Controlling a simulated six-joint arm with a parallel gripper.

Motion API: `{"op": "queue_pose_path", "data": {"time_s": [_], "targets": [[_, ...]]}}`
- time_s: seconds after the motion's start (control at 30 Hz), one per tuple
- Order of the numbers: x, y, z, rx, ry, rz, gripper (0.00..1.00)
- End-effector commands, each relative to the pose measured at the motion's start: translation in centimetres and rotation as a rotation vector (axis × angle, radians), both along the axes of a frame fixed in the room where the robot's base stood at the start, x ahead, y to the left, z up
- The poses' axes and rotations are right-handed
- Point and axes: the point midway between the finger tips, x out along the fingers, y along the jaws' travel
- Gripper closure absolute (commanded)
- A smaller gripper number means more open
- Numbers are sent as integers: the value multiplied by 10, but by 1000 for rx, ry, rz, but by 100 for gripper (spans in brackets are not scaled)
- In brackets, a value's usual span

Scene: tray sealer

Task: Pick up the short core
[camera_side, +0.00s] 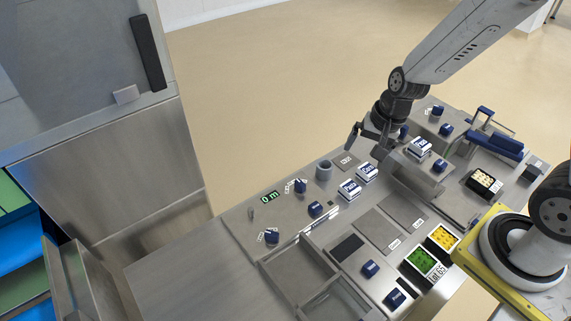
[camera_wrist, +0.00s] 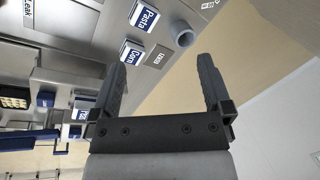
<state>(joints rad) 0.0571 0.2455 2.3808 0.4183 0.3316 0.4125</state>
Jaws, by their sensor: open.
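A short grey hollow cylinder (camera_side: 323,169), which looks like the short core, stands upright on the steel worktop near its far edge. In the wrist view the core (camera_wrist: 182,34) shows beyond the fingertips, above the gap between them, with its round opening visible. My gripper (camera_side: 367,143) is open and empty, with its fingers apart. It is raised above the bench, to the upper right of the core in the side view, and does not touch it. In the wrist view both fingers (camera_wrist: 163,62) are in sight with nothing between them.
Blue-and-white labelled blocks, Pasta (camera_wrist: 144,16) and Corn (camera_wrist: 131,53), stand close to the core. A small labelled plate (camera_side: 345,161) lies beside it. Blue knobs (camera_side: 300,186) rise from the panel to the left. A raised steel box (camera_side: 427,176) stands right of the blocks.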

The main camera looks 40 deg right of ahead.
Motion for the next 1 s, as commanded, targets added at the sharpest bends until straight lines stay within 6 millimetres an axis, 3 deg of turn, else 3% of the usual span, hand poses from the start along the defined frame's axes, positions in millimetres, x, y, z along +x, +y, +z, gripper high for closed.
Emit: {"op": "queue_pose_path", "data": {"time_s": [0.4, 0.6, 0.8, 1.0], "targets": [[67, -14, -56, 338, 131, -1016, 0], [89, -23, -81, 462, 186, -1397, 0], [98, -28, -92, 516, 210, -1564, 0], [99, -28, -93, 521, 212, -1579, 0]]}}
